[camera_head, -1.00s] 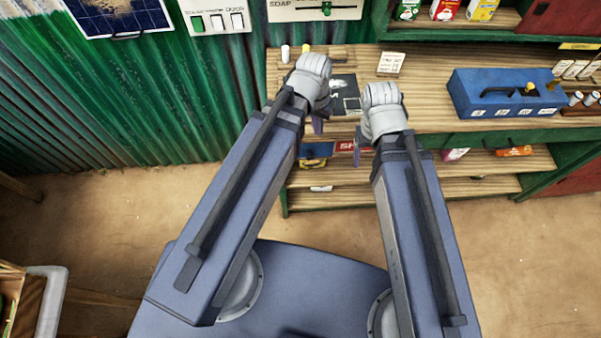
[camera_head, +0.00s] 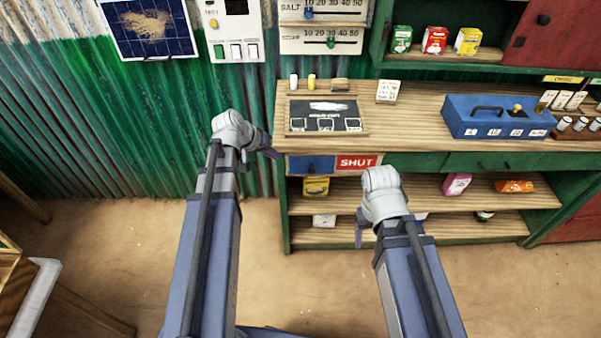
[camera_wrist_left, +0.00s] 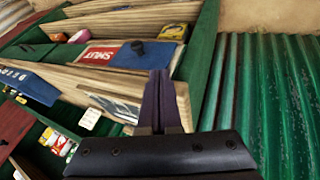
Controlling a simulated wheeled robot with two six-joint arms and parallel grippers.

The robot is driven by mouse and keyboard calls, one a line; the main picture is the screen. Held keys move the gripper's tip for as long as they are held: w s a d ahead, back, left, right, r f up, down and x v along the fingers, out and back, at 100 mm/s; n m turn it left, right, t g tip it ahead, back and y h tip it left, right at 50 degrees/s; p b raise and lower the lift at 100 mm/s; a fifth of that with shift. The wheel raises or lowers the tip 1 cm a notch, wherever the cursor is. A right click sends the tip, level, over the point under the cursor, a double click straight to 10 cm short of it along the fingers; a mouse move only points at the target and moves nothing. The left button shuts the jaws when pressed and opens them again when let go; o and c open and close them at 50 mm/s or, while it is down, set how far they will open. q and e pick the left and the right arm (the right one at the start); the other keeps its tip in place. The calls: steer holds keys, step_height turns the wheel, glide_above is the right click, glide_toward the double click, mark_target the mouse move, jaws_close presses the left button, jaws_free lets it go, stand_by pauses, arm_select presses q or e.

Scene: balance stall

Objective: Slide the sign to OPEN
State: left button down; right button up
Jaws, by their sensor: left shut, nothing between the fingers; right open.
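The sign (camera_head: 357,162) on the counter's front edge shows the word SHUT in white on red. A blue sliding panel (camera_head: 310,166) covers the part left of it. In the left wrist view the red SHUT face (camera_wrist_left: 100,56) and the blue panel (camera_wrist_left: 137,58) with a dark knob (camera_wrist_left: 138,46) both show. My left gripper (camera_head: 273,152) is shut and empty, just left of the blue panel and apart from it. Its closed fingers (camera_wrist_left: 160,95) show in the wrist view. My right gripper (camera_head: 359,236) is open, below the sign in front of the lower shelves.
A chalkboard (camera_head: 325,117) lies on the counter above the sign. A blue box with a handle (camera_head: 498,122) stands to the right. Shelves below hold several packets, including a yellow one (camera_head: 316,187). Green corrugated wall (camera_head: 110,130) stands at left.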

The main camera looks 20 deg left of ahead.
arm_select(q)
steer(key=b, duration=0.9)
glide_toward(301, 167)
step_height(301, 167, down, 4)
steer(key=shift+w+d+f, duration=0.1)
steer(key=shift+w+d, duration=0.1)
steer(key=shift+d, duration=0.4)
steer(key=shift+w+d, duration=0.2)
steer(key=shift+d, duration=0.4)
steer(key=shift+w+d+f, duration=0.1)
steer(key=shift+w+d, duration=0.1)
steer(key=shift+d, duration=0.55)
steer(key=shift+d, duration=0.1)
steer(key=w+d, duration=0.1)
steer(key=d, duration=0.4)
steer(key=w+d, duration=0.2)
steer(key=d, duration=0.3)
steer(key=w+d, duration=0.1)
steer(key=d, duration=0.4)
steer(key=shift+w+d, duration=0.25)
steer(key=shift+d, duration=0.05)
